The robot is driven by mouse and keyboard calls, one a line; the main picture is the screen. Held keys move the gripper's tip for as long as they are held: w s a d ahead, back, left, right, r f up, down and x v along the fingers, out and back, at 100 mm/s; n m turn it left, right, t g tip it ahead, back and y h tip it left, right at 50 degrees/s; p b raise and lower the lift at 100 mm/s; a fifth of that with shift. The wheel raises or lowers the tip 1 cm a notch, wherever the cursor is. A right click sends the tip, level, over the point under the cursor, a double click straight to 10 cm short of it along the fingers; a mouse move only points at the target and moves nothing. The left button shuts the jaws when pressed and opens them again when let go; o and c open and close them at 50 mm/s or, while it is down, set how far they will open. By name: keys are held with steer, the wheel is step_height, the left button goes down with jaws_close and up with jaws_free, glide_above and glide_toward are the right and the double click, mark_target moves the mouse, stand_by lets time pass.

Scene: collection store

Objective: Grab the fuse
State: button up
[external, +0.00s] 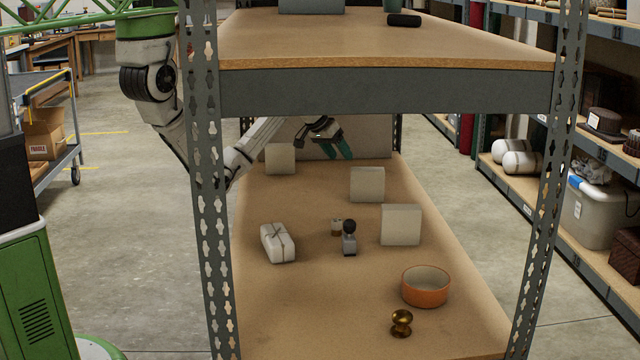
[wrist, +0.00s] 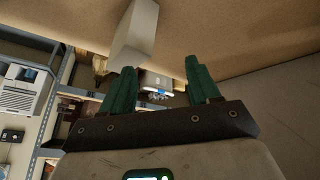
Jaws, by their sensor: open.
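A small cream piece with a darker top, likely the fuse (external: 336,227), stands on the lower shelf in the external view. A grey block with a black knob (external: 349,240) stands close beside it and partly covers it. My gripper (external: 342,147) is open and empty above the back part of the same shelf, well behind the fuse. Its two green fingers also show apart in the wrist view (wrist: 160,66). I cannot make out the fuse in the wrist view, which shows a pale block (wrist: 136,36) beyond the fingers.
Pale blocks stand on the lower shelf at the back left (external: 280,159), middle (external: 367,184) and right (external: 401,225). A string-tied white packet (external: 277,243) lies left of the fuse. An orange bowl (external: 426,288) and brass knob (external: 401,323) are in front. The upper shelf (external: 390,90) hangs overhead.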

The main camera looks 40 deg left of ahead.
steer(key=s+d+r+m+g+h, duration=0.3)
steer(key=s+d+m, duration=0.35)
steer(key=d, duration=0.35)
steer(key=m+g+y+p, duration=0.3)
steer(key=m+y+p, duration=0.3)
steer(key=m+p, duration=0.6)
glide_above(337, 220)
steer(key=b, duration=0.1)
steer(key=shift+m, duration=0.45)
steer(key=f, duration=0.9)
steer(key=shift+w+d, duration=0.1)
steer(key=shift+d, duration=0.15)
steer(key=shift+a+f, duration=0.15)
steer(key=shift+f, duration=1.35)
steer(key=shift+a+f, duration=0.1)
steer(key=shift+f, duration=1.4)
steer(key=shift+s, duration=0.2)
steer(key=c, duration=1.1)
steer(key=shift+r, duration=0.15)
